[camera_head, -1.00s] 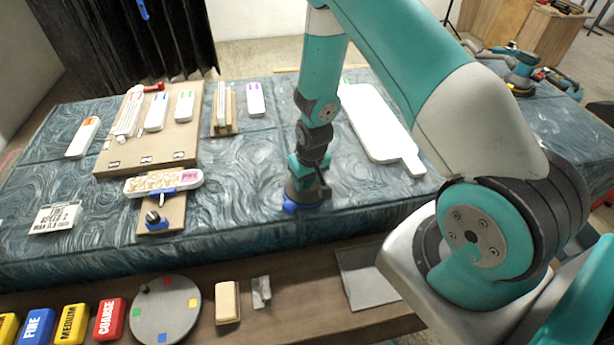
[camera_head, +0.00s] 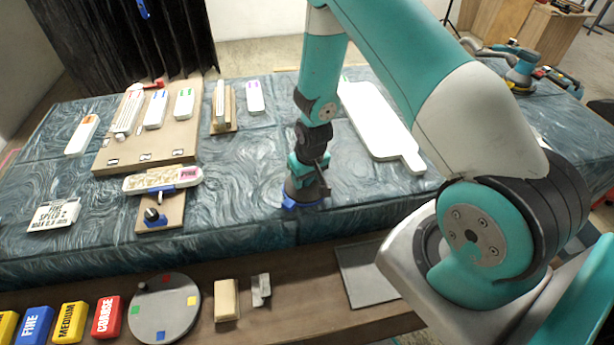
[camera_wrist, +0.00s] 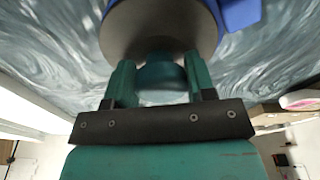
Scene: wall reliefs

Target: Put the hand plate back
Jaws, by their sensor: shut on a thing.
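My gripper (camera_head: 303,188) is low over the middle of the blue-patterned table (camera_head: 240,225), near its front edge. It is shut on the hand plate, whose blue edge (camera_head: 303,206) shows beneath it. In the wrist view, my gripper's fingers (camera_wrist: 158,75) point at a round grey-brown part, with a blue part of the hand plate (camera_wrist: 240,12) beyond it. My fingers and wrist hide most of the plate. I cannot tell whether it touches the table.
A white paddle-shaped board (camera_head: 380,125) lies to the right. To the left are a brown board (camera_head: 150,150) with white blocks, a small clamp stand (camera_head: 160,215) holding a sample strip (camera_head: 160,178), and a white sign (camera_head: 53,215). A shelf below holds a round disc (camera_head: 165,308).

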